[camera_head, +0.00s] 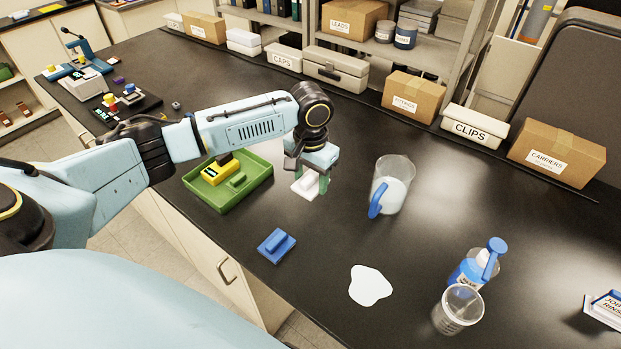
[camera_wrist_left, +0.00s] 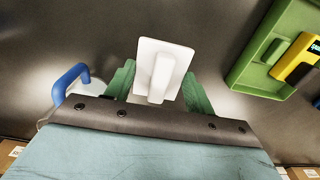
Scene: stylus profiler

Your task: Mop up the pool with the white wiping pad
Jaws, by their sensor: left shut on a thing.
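In the left wrist view the pad (camera_wrist_left: 164,68) is a pale plate with a raised grip bar between the green fingers. I cannot tell its exact height above the bench. The pool (camera_head: 369,286) is a white, irregular patch on the dark bench, nearer the front edge, below and to the right of the gripper in the head view. My right gripper is not in view.
A clear pitcher (camera_head: 398,168) with a blue handle stands right of the gripper. A blue pad (camera_head: 276,246) lies left of the pool. A pump bottle (camera_head: 470,271) and clear cup (camera_head: 459,310) stand right of it. The green tray (camera_head: 222,205) holds a yellow device. Boxes line the back.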

